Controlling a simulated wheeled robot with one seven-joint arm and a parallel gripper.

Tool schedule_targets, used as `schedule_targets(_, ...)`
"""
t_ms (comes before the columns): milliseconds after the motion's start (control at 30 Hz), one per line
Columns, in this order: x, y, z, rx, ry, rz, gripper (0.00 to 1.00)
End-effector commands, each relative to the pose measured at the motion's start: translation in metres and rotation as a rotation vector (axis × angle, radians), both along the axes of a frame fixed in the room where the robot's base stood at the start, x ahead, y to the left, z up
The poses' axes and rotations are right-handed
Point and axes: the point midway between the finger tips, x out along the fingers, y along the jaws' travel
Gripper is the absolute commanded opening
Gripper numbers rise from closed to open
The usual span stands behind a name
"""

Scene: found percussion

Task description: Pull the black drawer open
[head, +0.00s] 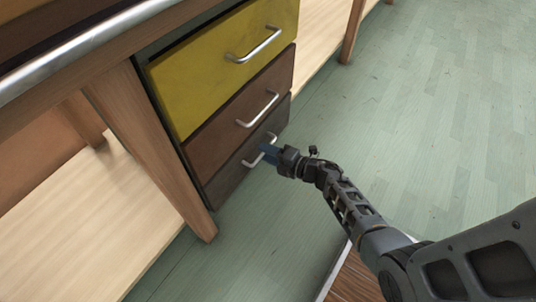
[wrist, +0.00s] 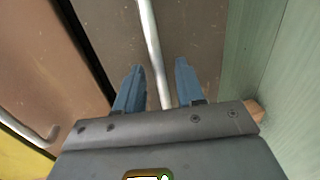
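The black drawer (head: 232,172) is the lowest of three in the wooden cabinet, and its front looks about level with the drawer above. Its silver bar handle (head: 250,162) shows partly behind my gripper (head: 268,153). In the wrist view, my gripper (wrist: 160,72) has its two blue fingers apart. The handle (wrist: 150,40) runs between them, with a visible gap on each side. The dark drawer front (wrist: 190,28) lies beyond the fingertips. Whether any finger touches the handle cannot be seen clearly.
A brown drawer (head: 238,115) and a yellow drawer (head: 215,70) sit above, each with a silver handle. A wooden leg (head: 150,140) stands left of the drawers. The green plank floor (head: 420,110) is clear in front and to the right.

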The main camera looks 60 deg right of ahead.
Motion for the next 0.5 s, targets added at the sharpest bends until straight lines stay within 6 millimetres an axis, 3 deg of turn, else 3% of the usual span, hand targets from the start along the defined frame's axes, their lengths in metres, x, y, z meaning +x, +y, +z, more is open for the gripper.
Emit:
schedule_targets(233,0.0010,0.0003,0.0000,0.000,0.000,0.000,0.38)
schedule_targets(500,0.0008,0.0003,0.0000,0.000,0.000,0.000,0.13)
